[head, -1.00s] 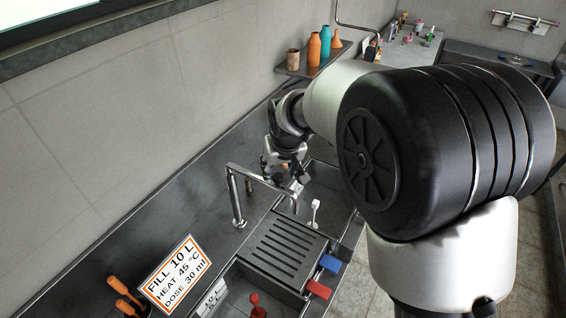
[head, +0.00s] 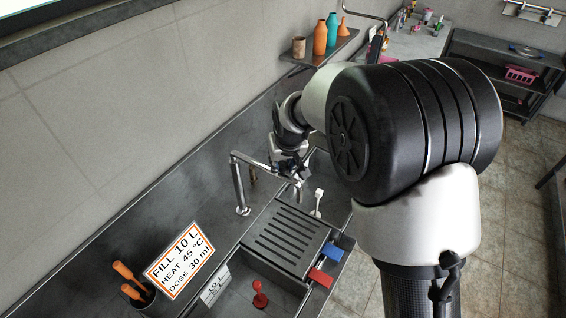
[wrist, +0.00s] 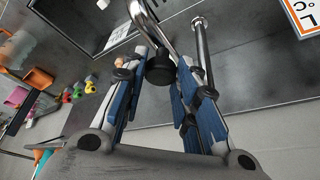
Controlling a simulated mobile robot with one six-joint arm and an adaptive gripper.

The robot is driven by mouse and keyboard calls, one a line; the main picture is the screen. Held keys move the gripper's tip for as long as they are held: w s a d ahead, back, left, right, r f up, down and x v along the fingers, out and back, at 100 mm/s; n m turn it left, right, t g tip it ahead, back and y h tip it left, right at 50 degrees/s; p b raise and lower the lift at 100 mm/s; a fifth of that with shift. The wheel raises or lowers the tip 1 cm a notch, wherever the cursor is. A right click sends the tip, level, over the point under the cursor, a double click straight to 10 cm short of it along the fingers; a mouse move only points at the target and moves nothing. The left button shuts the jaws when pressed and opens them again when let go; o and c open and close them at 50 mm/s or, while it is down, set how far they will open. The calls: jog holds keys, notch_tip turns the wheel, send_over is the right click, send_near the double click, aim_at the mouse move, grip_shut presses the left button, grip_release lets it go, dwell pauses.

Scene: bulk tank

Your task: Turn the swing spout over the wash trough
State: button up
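The chrome swing spout (head: 238,185) rises from the counter by the wall; its arm runs right and ends in a downturned tip. The wrist view shows its bent pipe (wrist: 145,18) with a dark round tip. My gripper (head: 294,172) is at the outer end of the spout. In the wrist view my gripper (wrist: 162,72) has its blue-padded fingers apart, one each side of the tip; I see no clear contact. A basin with a red plug-like part (head: 260,294) lies in front. Another basin (head: 325,172) lies behind the slotted board; I cannot tell which is the trough.
The slotted grey board (head: 290,238) spans between the basins, with blue (head: 333,251) and red (head: 320,277) tabs. A FILL 10 L sign (head: 180,260) and orange-handled tools (head: 128,280) stand front left. A shelf (head: 325,50) with bottles is on the wall behind.

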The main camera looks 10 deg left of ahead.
grip_shut()
dwell(0.3)
jog(key=shift+s+a+f+m+b, duration=0.1)
jog(key=shift+s+a+m+b, duration=0.05)
jog(key=shift+s+m+b, duration=0.2)
jog(key=s+a+m+h+b, duration=0.4)
jog(key=s+a+m+b, duration=0.3)
jog(key=s+a+m, duration=0.3)
jog(key=shift+s+a, duration=0.7)
jog(key=shift+a, duration=0.8)
